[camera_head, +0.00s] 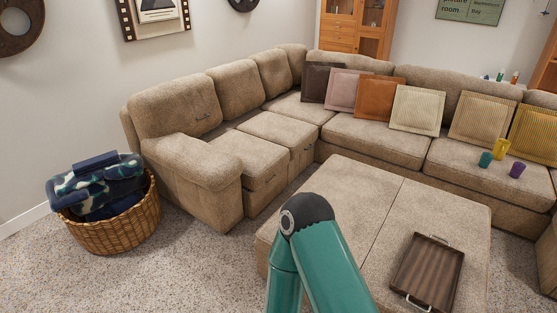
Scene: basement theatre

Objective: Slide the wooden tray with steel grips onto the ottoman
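The wooden tray (428,273) is dark brown with a raised rim and a steel grip at its far end and another at its near end. It lies flat on the right part of the beige ottoman (345,188), inside its right edge. The ottoman's near edge is cut off or hidden, so I cannot tell how close the tray is to it. One of my teal arms, bent at a black joint, rises in front of the ottoman and hides part of it, left of the tray. Neither of my grippers is in view.
A beige corner sofa (375,141) with several cushions stands behind the ottoman. A teal cup (486,159), a yellow cup (502,147) and a purple cup (517,169) stand on its seat. A wicker basket (118,232) of blankets sits at left. Carpet between basket and ottoman is clear.

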